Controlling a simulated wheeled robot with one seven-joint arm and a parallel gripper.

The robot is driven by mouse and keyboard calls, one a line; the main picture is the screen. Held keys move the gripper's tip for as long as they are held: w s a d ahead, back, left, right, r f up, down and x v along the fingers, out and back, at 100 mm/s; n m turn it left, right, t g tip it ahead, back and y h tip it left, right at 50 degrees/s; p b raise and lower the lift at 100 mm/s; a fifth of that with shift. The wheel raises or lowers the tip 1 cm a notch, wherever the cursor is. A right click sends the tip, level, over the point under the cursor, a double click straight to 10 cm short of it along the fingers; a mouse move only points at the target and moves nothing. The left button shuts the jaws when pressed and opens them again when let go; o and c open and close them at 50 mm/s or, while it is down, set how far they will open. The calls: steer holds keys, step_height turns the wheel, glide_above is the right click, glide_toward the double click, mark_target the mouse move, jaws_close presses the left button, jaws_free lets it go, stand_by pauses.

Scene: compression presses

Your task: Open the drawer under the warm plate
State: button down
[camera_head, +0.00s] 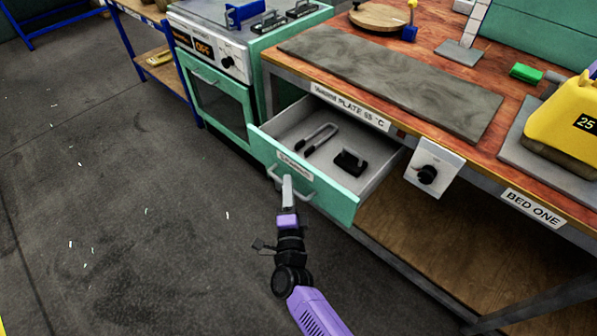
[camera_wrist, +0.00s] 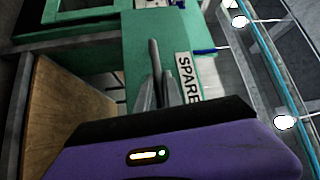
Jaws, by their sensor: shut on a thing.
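The drawer (camera_head: 317,189) under the warm plate (camera_head: 390,72) has a green front and stands pulled out from the bench. Its front also shows in the wrist view (camera_wrist: 135,32). Inside it lie grey tongs (camera_head: 321,139) and a small black object (camera_head: 350,161). My gripper (camera_head: 288,182) is at the drawer's grey bar handle (camera_head: 305,195), shut on it near its left end.
A green oven (camera_head: 222,100) stands left of the drawer. A knob box (camera_head: 432,168) is on the bench edge to the right. A wooden lower shelf (camera_head: 470,250) lies below. The grey floor (camera_head: 120,220) in front and left is clear apart from small scraps.

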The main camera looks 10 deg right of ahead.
steer(key=shift+s+a+f, duration=0.1)
steer(key=shift+s+a, duration=0.2)
steer(key=shift+a, duration=0.05)
steer(key=c, duration=1.8)
jaws_free()
steer(key=s, duration=0.2)
steer(key=s+p, duration=0.1)
steer(key=s, duration=0.2)
steer(key=s+a+f, duration=0.1)
steer(key=s, duration=0.1)
steer(key=shift+s+a+p, duration=0.1)
steer(key=shift+s+p, duration=0.2)
steer(key=shift+p, duration=0.1)
